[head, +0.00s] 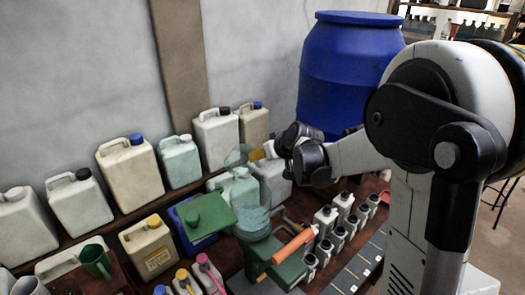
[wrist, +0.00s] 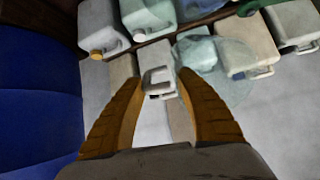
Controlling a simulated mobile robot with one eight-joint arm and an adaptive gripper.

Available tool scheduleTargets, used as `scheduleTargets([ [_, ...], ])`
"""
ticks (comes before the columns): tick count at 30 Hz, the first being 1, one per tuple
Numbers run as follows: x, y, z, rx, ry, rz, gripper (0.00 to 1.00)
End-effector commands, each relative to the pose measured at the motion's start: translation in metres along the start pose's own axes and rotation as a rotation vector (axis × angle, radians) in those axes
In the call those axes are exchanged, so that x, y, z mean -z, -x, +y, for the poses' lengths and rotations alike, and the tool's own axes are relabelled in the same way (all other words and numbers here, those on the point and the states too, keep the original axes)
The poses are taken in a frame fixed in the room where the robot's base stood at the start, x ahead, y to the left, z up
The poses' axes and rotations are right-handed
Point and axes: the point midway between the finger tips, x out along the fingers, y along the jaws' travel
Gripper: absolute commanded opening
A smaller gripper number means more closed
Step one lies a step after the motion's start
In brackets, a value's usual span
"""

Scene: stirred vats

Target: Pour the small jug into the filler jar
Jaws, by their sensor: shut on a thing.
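My gripper (head: 257,154) has yellow fingers, which fill the middle of the wrist view (wrist: 160,88). It is shut on what looks like the small jug (head: 238,156), a faint, see-through shape at the fingertips; its outline and tilt are hard to make out. Just below stands the filler jar (head: 252,218), clear and glassy, on a green stand. The jug appears above the jar's mouth, apart from the stand. In the wrist view a see-through round shape (wrist: 228,76) lies right of the fingers; I cannot tell jug from jar there. Any liquid in the jug is not distinguishable.
Several canisters (head: 130,172) line the wall shelf. A grey canister (head: 273,180) stands close below my gripper. A large blue drum (head: 340,75) is behind my arm. Small bottles (head: 325,220) stand in rows at right.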

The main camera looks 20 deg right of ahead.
Motion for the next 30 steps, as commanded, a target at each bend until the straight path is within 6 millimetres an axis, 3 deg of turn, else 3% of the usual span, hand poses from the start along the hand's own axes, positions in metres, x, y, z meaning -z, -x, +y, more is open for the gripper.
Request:
scheduleTargets([
  [8, 0.011, 0.002, -0.001, 0.000, -0.010, -0.184, 0.00],
  [14, 0.015, -0.001, 0.000, -0.002, -0.027, -0.478, 0.00],
  [22, -0.002, -0.009, 0.001, -0.005, -0.055, -0.882, 0.00],
  [30, 0.011, 0.005, 0.000, -0.004, -0.056, -0.866, 0.00],
])
